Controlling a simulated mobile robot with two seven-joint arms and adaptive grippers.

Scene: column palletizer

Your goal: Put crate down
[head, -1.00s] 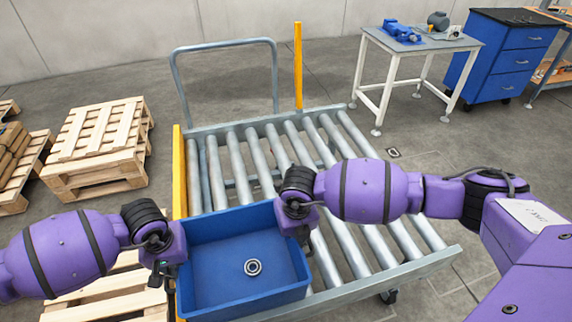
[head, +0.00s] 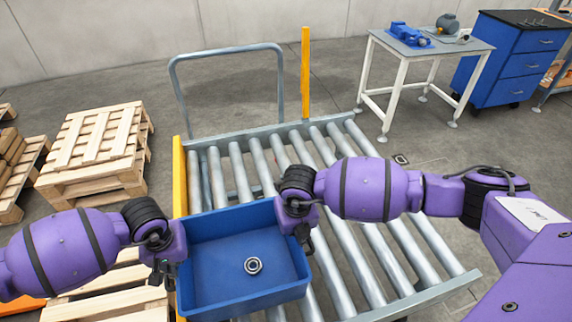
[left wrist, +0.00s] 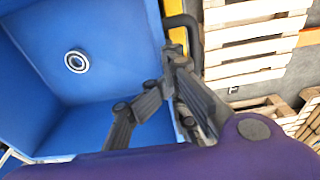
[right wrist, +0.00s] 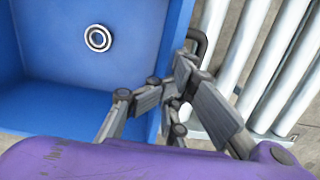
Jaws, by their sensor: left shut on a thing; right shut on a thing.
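The blue crate (head: 215,287) is held between my two arms, with a round metal bearing (head: 253,265) on its floor. My left gripper (head: 163,276) is shut on the crate's left side; in the left wrist view its fingers (left wrist: 175,75) close at the crate's wall by a dark handle. My right gripper (head: 303,236) is shut on the right side; in the right wrist view its fingers (right wrist: 178,85) close there by a handle. The crate overlaps the near left part of the roller conveyor (head: 340,250) in the head view. Its underside is hidden, so contact with the rollers cannot be told.
A yellow rail (head: 180,180) edges the conveyor's left side and a yellow post (head: 305,75) stands behind. Wooden pallets (head: 95,150) lie at the left. A grey table (head: 430,48) and a blue drawer cabinet (head: 515,65) stand back right. The rollers right of the crate are bare.

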